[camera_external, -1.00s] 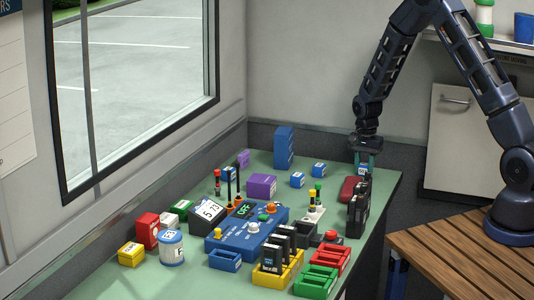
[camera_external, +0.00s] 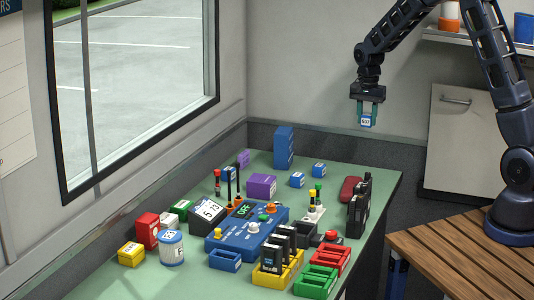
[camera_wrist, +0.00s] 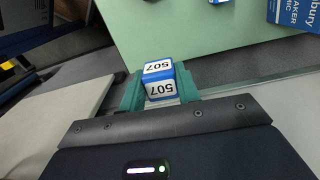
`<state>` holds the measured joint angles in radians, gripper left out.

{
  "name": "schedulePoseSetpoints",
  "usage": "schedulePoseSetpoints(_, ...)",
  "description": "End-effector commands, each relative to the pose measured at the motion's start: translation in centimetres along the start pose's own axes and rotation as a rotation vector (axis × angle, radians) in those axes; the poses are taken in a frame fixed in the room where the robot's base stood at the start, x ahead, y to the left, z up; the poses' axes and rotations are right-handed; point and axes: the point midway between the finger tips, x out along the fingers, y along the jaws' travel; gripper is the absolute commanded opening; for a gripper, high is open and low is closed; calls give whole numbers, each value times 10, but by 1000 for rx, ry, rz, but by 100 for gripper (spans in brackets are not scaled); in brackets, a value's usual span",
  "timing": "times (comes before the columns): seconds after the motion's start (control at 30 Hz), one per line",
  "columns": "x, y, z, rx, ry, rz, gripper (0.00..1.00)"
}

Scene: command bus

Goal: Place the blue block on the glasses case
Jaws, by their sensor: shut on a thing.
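My gripper (camera_external: 367,112) is shut on a small blue block (camera_external: 366,122), held in the air above the far right end of the green table. In the wrist view the blue block (camera_wrist: 158,70) sits between the teal fingers, with white labels reading 507. A dark red, rounded case (camera_external: 350,189), which looks like the glasses case, lies on the table below my gripper and a little to the left. The gripper and block are well apart from it. I cannot make out the case in the wrist view.
Black upright devices (camera_external: 360,207) stand just right of the red case. Other small blue blocks (camera_external: 297,180) (camera_external: 319,170) and a tall blue box (camera_external: 284,148) are to its left. A blue control box (camera_external: 245,232) and several coloured trays fill the nearer table.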

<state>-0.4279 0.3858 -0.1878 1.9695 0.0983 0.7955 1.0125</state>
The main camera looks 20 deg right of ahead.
Motion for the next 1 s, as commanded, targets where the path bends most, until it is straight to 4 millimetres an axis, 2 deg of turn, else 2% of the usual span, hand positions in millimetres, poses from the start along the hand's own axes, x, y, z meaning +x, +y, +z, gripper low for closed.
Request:
schedulePoseSetpoints(0.17,-18,-3,28,-12,0,-3,10)
schedulePoseSetpoints(0.5,-53,1,127,-38,-1,-2,10)
schedulePoseSetpoints(0.67,-62,5,152,-43,0,-1,10)
schedulePoseSetpoints(0.83,-52,7,160,-42,0,2,10)
schedulePoseSetpoints(1.0,-16,8,159,-43,0,4,10)
